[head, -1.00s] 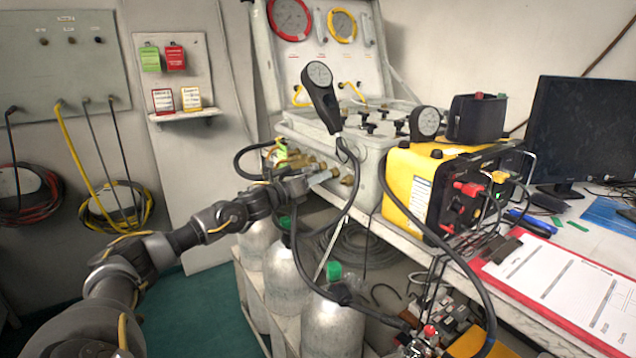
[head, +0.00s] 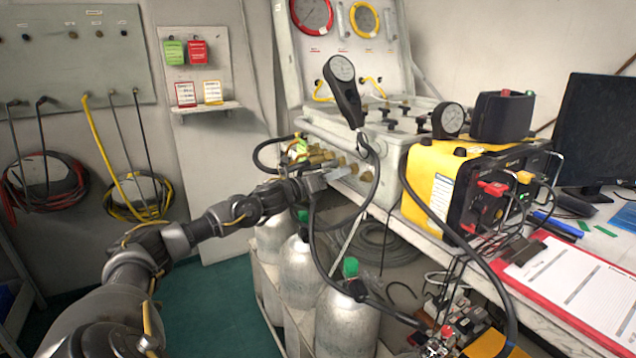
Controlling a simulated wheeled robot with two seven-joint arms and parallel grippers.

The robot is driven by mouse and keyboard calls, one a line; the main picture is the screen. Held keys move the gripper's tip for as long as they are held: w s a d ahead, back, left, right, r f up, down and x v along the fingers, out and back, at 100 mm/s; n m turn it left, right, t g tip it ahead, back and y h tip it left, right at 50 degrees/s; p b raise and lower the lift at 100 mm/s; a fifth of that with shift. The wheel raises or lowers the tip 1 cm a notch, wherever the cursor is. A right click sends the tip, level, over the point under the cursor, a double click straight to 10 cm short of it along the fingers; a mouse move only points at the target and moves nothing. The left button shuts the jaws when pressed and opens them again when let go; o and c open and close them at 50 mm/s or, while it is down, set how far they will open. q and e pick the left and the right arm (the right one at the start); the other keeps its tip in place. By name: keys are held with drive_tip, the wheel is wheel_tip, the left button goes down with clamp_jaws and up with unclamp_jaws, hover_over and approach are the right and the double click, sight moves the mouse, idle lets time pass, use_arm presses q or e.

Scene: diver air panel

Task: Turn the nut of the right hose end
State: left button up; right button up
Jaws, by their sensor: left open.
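Several brass hose fittings (head: 318,156) stick out from the front of the white panel box (head: 392,140). One brass end (head: 365,175) shows just right of my fingers. My left gripper (head: 338,172) is at this row, its fingers pointing right toward that end. It is open; I cannot tell whether it touches a nut. A black hose (head: 264,158) loops at the left of the row, and another black hose (head: 373,190) hangs in front of its right part. The nut of the right hose end is too small to make out.
Grey cylinders (head: 345,325) stand below the fittings. A handheld gauge (head: 342,88) stands above the panel box. A yellow case (head: 425,185) and a red clipboard (head: 560,270) are on the bench at the right. The green floor at left is clear.

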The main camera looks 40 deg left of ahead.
use_arm(q)
drive_tip(key=v, duration=0.9)
drive_tip(key=shift+s+b, duration=0.4)
drive_tip(key=shift+b, duration=0.05)
use_arm(e)
drive_tip(key=v, duration=0.2)
drive_tip(key=shift+s+d+r, duration=0.15)
drive_tip(key=shift+r, duration=0.2)
use_arm(q)
drive_tip(key=shift+a, duration=0.15)
